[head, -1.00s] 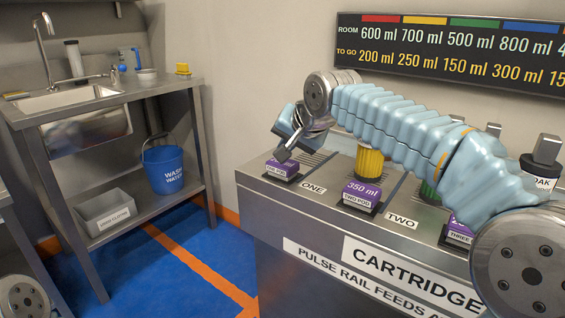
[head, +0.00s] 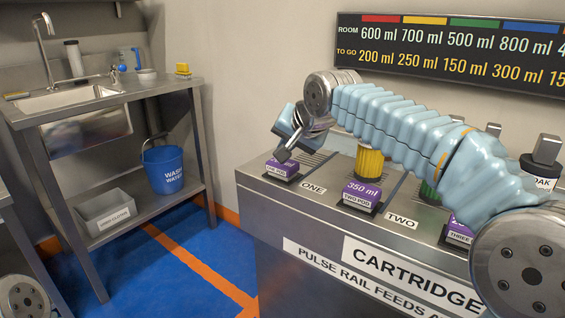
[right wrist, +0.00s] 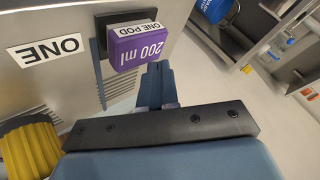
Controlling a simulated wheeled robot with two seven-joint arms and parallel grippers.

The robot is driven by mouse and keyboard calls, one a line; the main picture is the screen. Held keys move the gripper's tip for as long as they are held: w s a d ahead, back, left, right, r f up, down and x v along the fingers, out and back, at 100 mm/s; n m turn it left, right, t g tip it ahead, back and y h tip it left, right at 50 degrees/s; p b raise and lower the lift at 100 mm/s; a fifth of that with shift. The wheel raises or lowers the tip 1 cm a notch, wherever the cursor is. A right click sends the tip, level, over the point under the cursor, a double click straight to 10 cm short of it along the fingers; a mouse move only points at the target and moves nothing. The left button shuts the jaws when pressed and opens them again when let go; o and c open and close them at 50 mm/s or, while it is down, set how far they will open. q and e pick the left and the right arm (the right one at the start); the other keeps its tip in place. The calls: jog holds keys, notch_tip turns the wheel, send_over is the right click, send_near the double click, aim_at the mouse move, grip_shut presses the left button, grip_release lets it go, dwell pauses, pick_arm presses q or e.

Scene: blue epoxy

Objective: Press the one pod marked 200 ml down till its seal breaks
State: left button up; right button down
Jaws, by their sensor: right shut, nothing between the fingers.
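The pod marked 200 ml (right wrist: 138,48) is a purple block with a ONE POD label, seen upside down in the right wrist view. It also shows at station ONE in the head view (head: 283,169), with its volume mark mostly hidden by my gripper. My right gripper (head: 283,156) is shut and empty, pointing down at this pod. In the right wrist view its closed fingertips (right wrist: 157,70) are right by the pod's edge; I cannot tell whether they touch. A pod marked 350 ml (head: 361,193) sits at station TWO. My left gripper is out of view.
A third purple pod (head: 459,232) is partly hidden by my right arm. The steel cartridge counter (head: 305,220) carries a yellow ribbed canister (head: 369,163) behind the pods. A menu board (head: 450,52) hangs on the wall. A sink bench (head: 180,85) and blue bucket (head: 163,169) stand left.

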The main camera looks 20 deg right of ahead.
aim_at(285, 164)
jog(key=shift+f, duration=0.1)
jog(key=shift+f+b, duration=0.35)
jog(key=shift+f+b, duration=0.6)
jog(key=shift+f, duration=0.1)
dwell(0.8)
jog(key=shift+r, duration=0.1)
jog(key=shift+r+p, duration=1)
jog(key=shift+r, duration=0.05)
notch_tip(285, 164, up, 5)
jog(key=p, duration=0.4)
jog(key=shift+p, duration=0.3)
